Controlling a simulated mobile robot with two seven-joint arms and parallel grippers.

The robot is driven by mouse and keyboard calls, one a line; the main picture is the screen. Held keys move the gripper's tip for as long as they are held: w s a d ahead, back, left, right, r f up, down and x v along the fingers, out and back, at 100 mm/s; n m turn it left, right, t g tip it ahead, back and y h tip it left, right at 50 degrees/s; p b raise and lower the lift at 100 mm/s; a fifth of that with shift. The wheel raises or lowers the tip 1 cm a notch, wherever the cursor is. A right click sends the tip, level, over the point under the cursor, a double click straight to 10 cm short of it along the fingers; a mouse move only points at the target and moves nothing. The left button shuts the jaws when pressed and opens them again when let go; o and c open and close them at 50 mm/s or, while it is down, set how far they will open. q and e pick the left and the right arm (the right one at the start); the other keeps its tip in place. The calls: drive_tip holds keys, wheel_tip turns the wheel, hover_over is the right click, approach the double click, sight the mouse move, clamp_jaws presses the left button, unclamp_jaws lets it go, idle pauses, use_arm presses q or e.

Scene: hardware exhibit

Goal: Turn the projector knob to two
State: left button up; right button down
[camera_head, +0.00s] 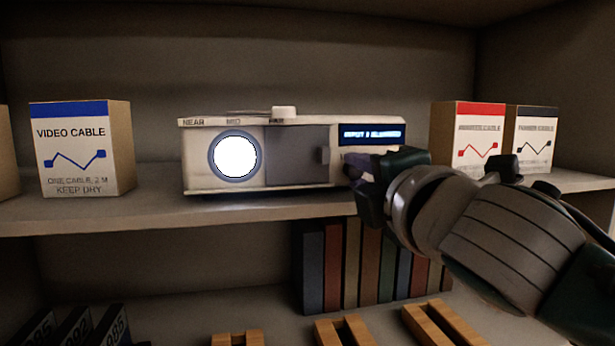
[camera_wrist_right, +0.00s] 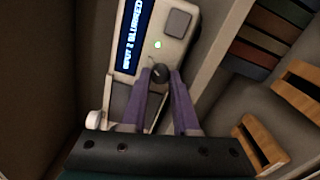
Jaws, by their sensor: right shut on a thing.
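The white projector (camera_head: 296,155) stands on the upper shelf with its round lens glowing white. Its blue display (camera_head: 372,134) seems to read "INPUT 2 BLURRED"; the display (camera_wrist_right: 133,35) is clearer in the right wrist view. The small dark knob (camera_wrist_right: 160,72) sits on the projector front (camera_wrist_right: 171,52), below a lit green light (camera_wrist_right: 157,44). My right gripper (camera_head: 358,172) is at the projector's right front. In the right wrist view, its purple fingers (camera_wrist_right: 161,80) are shut on the knob. In the head view the gripper hides the knob. My left gripper is not in view.
A white slider (camera_head: 284,112) sits on the projector top near "FAR". A video cable box (camera_head: 75,150) stands left; a red-topped box (camera_head: 478,140) and a dark-topped box (camera_head: 535,140) stand right. Books (camera_head: 332,265) and wooden holders (camera_head: 345,331) are on the lower shelf.

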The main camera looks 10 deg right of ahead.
drive_tip(key=shift+m, duration=0.4)
drive_tip(key=c, duration=0.9)
unclamp_jaws()
drive_tip(key=shift+c, duration=0.2)
drive_tip(key=s+b, duration=0.4)
drive_tip(key=s, duration=0.6)
drive_tip(key=shift+d, duration=0.15)
